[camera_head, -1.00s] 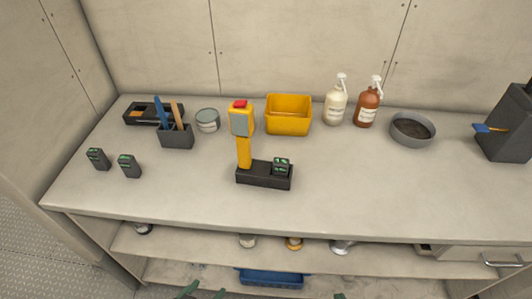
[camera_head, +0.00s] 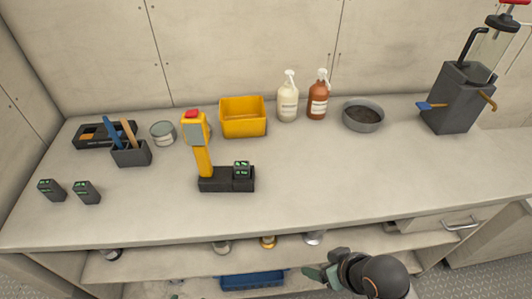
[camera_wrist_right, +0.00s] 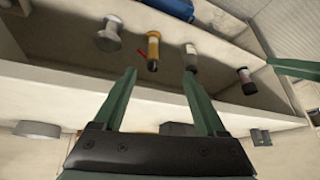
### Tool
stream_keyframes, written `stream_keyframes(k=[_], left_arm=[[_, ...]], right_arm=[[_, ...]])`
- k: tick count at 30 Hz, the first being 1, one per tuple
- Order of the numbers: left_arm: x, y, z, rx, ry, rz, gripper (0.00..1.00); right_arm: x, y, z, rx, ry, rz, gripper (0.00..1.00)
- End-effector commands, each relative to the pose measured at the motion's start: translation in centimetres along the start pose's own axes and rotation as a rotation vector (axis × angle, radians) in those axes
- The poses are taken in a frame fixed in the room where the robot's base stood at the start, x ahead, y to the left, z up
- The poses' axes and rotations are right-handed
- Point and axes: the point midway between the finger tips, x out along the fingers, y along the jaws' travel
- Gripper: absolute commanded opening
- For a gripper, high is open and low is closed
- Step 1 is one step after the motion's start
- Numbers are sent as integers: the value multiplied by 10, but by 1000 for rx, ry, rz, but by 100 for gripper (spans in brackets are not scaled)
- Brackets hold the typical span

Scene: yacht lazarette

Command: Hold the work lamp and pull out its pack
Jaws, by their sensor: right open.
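The work lamp (camera_head: 203,155) has a yellow handle, a grey head and a red top. It stands upright on a black base (camera_head: 226,185) mid-bench. A dark block with green marks, seemingly a pack (camera_head: 242,170), sits on the base's right part. Two similar packs (camera_head: 51,190) (camera_head: 87,192) stand on the bench at the left. My right gripper (camera_head: 314,273) is low in front of the bench, apart from the lamp. The right wrist view shows its green fingers (camera_wrist_right: 160,76) open and empty. A green bar at that view's right edge looks like part of my left gripper (camera_wrist_right: 294,68).
A tool holder (camera_head: 131,155) is left of the lamp. The shelf below holds several small items. The bench front is clear.

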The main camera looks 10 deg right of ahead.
Motion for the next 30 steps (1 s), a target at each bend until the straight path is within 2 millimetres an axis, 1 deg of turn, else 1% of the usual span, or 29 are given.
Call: stream_keyframes(k=[1,3,5,6,9,12,16,21,25,27,30], left_arm=[[0,0,0,0,0,0,77],[0,0,0,0,0,0,77],[0,0,0,0,0,0,77],[0,0,0,0,0,0,77],[0,0,0,0,0,0,77],[0,0,0,0,0,0,77],[0,0,0,-1,0,0,77],[0,0,0,-1,0,0,77],[0,0,0,-1,0,-1,77],[0,0,0,-1,0,-1,77],[0,0,0,-1,0,-1,77]], right_arm=[[-1,-9,-24,-56,23,-38,75],[1,-22,-50,-125,52,-95,75],[4,-34,-72,-184,83,-141,75],[6,-40,-87,-222,103,-169,75],[11,-54,-121,-309,149,-229,75],[13,-61,-152,-382,184,-274,75],[13,-61,-191,-454,216,-310,75],[7,-46,-237,-501,242,-321,75],[1,-34,-260,-506,256,-319,75],[-1,-31,-268,-507,261,-319,75],[-2,-28,-273,-505,264,-318,75]])
